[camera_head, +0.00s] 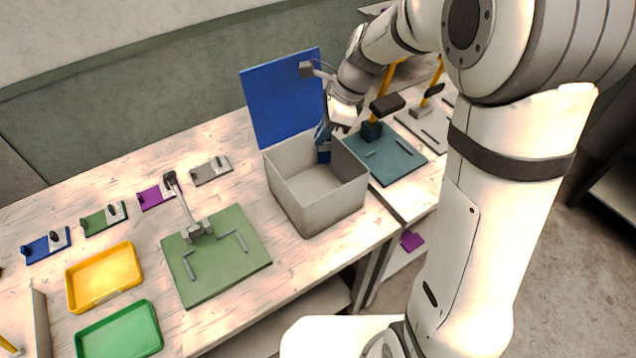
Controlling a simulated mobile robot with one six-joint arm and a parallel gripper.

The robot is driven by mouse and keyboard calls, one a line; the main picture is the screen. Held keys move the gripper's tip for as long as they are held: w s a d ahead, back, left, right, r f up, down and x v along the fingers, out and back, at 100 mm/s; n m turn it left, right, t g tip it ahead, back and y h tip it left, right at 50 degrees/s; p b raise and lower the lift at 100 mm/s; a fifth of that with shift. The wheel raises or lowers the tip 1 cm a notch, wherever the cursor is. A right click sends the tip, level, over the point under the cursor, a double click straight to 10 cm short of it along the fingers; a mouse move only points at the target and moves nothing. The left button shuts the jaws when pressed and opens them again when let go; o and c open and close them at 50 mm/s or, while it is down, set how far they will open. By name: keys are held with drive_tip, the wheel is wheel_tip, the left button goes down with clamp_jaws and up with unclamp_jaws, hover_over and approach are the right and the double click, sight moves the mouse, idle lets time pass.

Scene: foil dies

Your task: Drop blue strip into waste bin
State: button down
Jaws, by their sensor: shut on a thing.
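The waste bin (310,217) is an open grey box near the table's front edge, with a blue panel (283,98) upright behind it. My gripper (324,140) points down over the bin's back right corner. It is shut on a blue strip (324,156), which hangs down at the bin's back inner wall. The fingertips are small in the picture and partly blend with the blue piece. I cannot tell whether the strip touches the wall. The visible bin floor looks empty.
A green plate (250,268) with a grey lever stands left of the bin. Yellow (104,277) and green (118,332) trays lie further left. Several small coloured dies line the back. A teal plate (391,166) with a post stands close right. A purple piece (411,241) lies below.

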drive_tip(key=f+b, duration=0.1)
drive_tip(key=f, duration=0.1)
drive_tip(key=f+b, duration=0.1)
drive_tip(key=f, duration=0.1)
drive_tip(key=shift+w+a+b, duration=0.1)
drive_tip(key=shift+a+b, duration=0.1)
drive_tip(key=shift+b, duration=0.1)
drive_tip(key=shift+a+f+b, duration=0.1)
drive_tip(key=shift+f+b, duration=0.5)
drive_tip(key=c, duration=1.5)
unclamp_jaws()
drive_tip(key=shift+r, duration=0.1)
drive_tip(key=v, duration=0.7)
drive_tip(key=shift+r+b, duration=0.3)
drive_tip(key=shift+r, duration=0.05)
